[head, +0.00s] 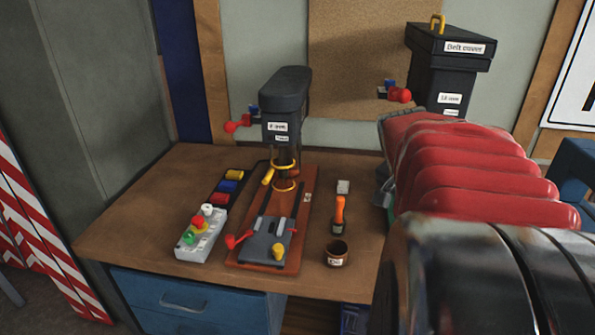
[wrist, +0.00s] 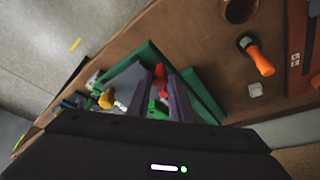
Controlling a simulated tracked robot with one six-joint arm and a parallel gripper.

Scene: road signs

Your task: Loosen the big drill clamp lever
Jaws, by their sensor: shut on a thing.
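In the wrist view, my gripper (wrist: 161,84) reaches over a green machine base (wrist: 203,98), with its two dark purple fingers on either side of a red lever (wrist: 160,72). It is shut on this red lever, though the contact is small and dim. The big drill (head: 447,75), black with a "Belt cover" label, stands at the back right in the head view. A red handle (head: 400,95) sticks out on its left side. My red arm hides the drill's lower part, its base and my gripper in the head view.
A smaller drill (head: 285,95) stands on the wooden bench (head: 140,205), with a grey vise (head: 268,240) on its base. A button box (head: 201,235), an orange-handled tool (head: 340,212) and a small cup (head: 336,253) are nearby. The bench's left front is clear.

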